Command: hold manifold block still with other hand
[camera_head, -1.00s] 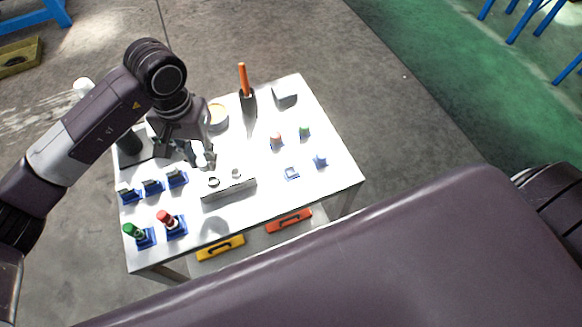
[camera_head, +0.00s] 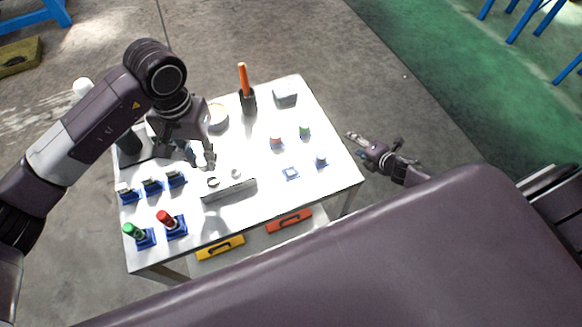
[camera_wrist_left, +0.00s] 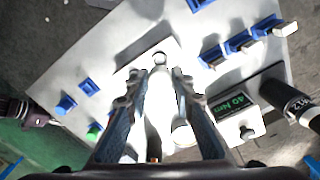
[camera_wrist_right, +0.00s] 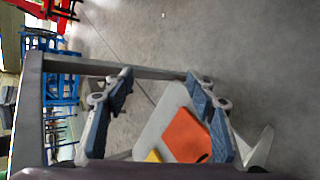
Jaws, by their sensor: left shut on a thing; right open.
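The manifold block (camera_head: 230,191) is a long pale block with round ports on top, lying near the front middle of the white table. My left gripper (camera_head: 205,163) is just behind it, shut on a white cylindrical part. In the left wrist view this white part (camera_wrist_left: 158,108) sits between the two fingers, close to the block. Whether it touches the block I cannot tell. My right gripper (camera_head: 357,146) is open and empty, beyond the table's right edge and apart from the block. Its spread fingers also show in the right wrist view (camera_wrist_right: 160,82).
Blue stands with green (camera_head: 134,230) and red (camera_head: 164,217) pieces are at front left. Small blue fixtures (camera_head: 291,173) are on the right. A dark holder with an orange handle (camera_head: 243,78) stands at the back. A torque readout (camera_wrist_left: 232,101) lies near the left gripper.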

